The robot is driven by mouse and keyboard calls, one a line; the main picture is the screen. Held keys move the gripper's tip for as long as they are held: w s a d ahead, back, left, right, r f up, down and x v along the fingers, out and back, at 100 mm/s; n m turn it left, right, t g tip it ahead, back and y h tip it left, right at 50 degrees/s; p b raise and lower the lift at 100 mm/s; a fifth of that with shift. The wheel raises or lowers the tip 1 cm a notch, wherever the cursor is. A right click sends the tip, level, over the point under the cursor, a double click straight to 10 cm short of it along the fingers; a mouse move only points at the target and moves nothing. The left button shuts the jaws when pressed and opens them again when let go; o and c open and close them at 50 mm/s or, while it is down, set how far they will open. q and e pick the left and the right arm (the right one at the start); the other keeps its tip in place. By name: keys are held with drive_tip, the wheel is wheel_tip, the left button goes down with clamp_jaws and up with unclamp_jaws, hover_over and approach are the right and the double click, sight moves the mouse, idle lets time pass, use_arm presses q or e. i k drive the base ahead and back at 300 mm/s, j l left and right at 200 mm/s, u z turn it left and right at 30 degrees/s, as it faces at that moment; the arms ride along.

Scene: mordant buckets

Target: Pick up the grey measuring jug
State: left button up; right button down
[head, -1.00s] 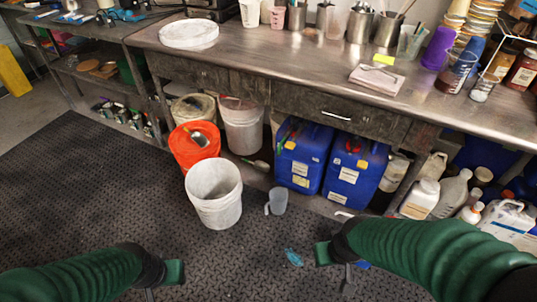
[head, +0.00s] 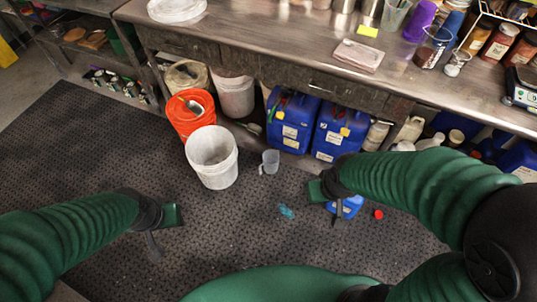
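The grey measuring jug (head: 270,162) is small and translucent and stands upright on the black floor mat, with its handle on the left. It is just right of a white bucket (head: 212,160) and in front of the blue containers under the bench. My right gripper (head: 326,203) is to the right of the jug and nearer to me, apart from it. My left gripper (head: 163,231) is over the mat at the left, well away from the jug. Both look empty, but the gap between their fingers is not clear.
A blue glove-like scrap (head: 286,211), a small blue container (head: 345,208) and a red cap (head: 378,214) lie near my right gripper. An orange bucket (head: 190,115) stands behind the white one. The metal bench (head: 290,62) overhangs blue containers (head: 290,122). The mat (head: 80,165) is clear at left.

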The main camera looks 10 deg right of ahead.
sight(271, 158)
drive_tip(key=i+j, duration=0.1)
drive_tip(key=i, duration=1.35)
